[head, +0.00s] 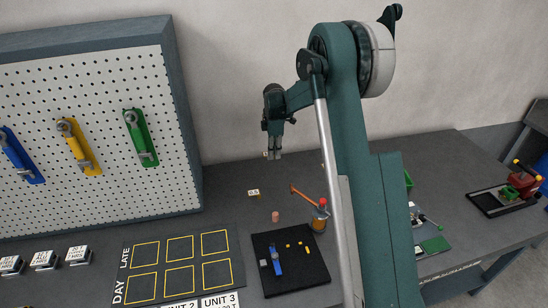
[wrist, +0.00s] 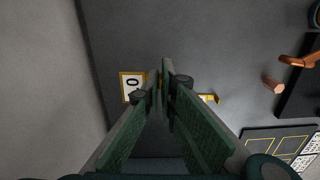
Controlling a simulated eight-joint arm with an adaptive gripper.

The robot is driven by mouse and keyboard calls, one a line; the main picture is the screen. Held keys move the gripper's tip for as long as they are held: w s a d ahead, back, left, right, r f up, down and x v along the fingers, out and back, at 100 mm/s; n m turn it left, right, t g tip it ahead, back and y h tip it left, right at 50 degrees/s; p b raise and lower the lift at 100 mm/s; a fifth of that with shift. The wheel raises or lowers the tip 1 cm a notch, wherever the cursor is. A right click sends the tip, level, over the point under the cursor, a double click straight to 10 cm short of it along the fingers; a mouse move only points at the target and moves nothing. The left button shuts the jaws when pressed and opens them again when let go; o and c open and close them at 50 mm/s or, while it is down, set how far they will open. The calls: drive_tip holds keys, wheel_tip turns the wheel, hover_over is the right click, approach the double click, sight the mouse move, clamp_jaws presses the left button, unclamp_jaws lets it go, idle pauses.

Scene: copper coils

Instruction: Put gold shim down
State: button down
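My gripper (head: 274,156) hangs pointing down above the back of the bench, left of my arm column. In the wrist view its two fingers (wrist: 163,76) come close together at the tips. A thin gold sliver, the gold shim (wrist: 158,77), shows between the tips, mostly hidden by the fingers. A yellow-framed label card (wrist: 130,87) lies on the bench just left of the fingertips. Another yellow-edged card (wrist: 209,98) lies to their right, partly hidden; it looks like the card reading 0.5 (head: 253,192) in the head view.
A black mat (head: 310,277) holds a blue tool and small yellow pieces. A pegboard (head: 95,130) rises at left. The bench around the cards is clear.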

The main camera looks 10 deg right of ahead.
idle(0.6)
drive_tip(key=s+d+b, duration=0.4)
drive_tip(key=s, duration=1)
drive_tip(key=shift+r+n, duration=0.15)
drive_tip(key=shift+n, duration=0.15)
drive_tip(key=shift+f+b, duration=0.45)
drive_tip(key=shift+f, duration=2.7)
drive_tip(key=shift+f, duration=1.85)
drive_tip(key=shift+f+b, duration=0.15)
drive_tip(key=shift+b, duration=0.2)
drive_tip(key=c, duration=3.1)
unclamp_jaws()
drive_tip(key=o, duration=0.4)
